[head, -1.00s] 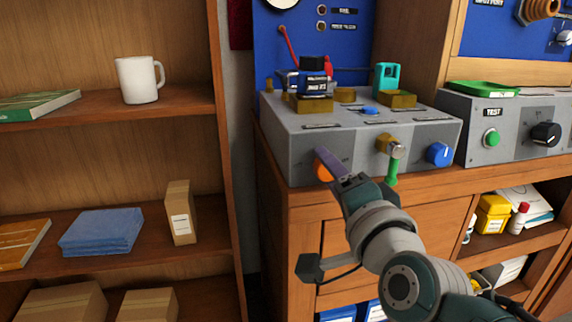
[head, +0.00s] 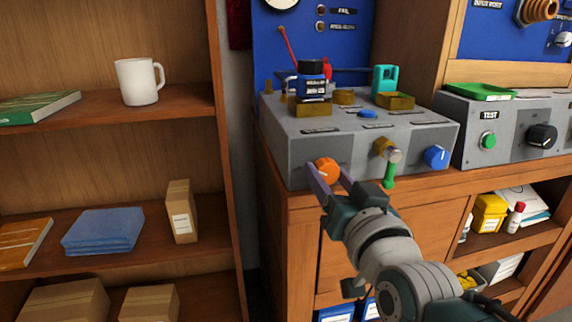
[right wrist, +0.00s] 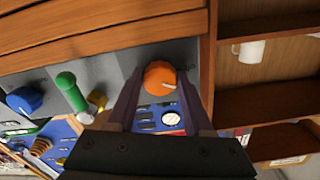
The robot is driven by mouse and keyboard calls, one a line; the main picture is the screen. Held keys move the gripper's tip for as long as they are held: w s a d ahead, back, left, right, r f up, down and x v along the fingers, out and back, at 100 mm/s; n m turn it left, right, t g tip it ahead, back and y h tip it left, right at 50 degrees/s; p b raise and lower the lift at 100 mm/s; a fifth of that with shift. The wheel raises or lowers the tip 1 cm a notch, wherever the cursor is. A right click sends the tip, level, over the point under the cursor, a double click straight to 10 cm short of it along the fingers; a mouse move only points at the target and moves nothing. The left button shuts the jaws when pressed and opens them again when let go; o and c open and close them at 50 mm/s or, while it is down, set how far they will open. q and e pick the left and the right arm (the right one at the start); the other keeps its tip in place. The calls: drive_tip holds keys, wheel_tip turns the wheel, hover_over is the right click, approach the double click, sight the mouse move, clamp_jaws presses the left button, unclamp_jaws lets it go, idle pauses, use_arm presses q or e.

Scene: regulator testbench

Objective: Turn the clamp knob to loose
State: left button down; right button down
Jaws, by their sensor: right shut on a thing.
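The orange knob (head: 327,171) sits on the left of the front face of the grey bench unit (head: 285,140). It has a pale pointer mark; its label cannot be read. My right gripper (head: 326,176) reaches it from the front, with one finger at its left side and one at its right, shut on it. In the right wrist view the orange knob (right wrist: 160,77) lies between the two fingers, its pale mark in plain sight. My left gripper is not in view.
Right of the knob on the same face are a brass fitting with a green lever (head: 389,172) and a blue knob (head: 436,157). A regulator (head: 312,86) and brass blocks stand on top. A second grey unit (head: 473,143) is at right. Shelves with a mug (head: 139,82) are at left.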

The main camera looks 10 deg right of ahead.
drive_tip(key=n, duration=0.3)
drive_tip(key=shift+n, duration=1)
drive_tip(key=shift+c, duration=1.5)
unclamp_jaws()
drive_tip(key=shift+s, duration=0.1)
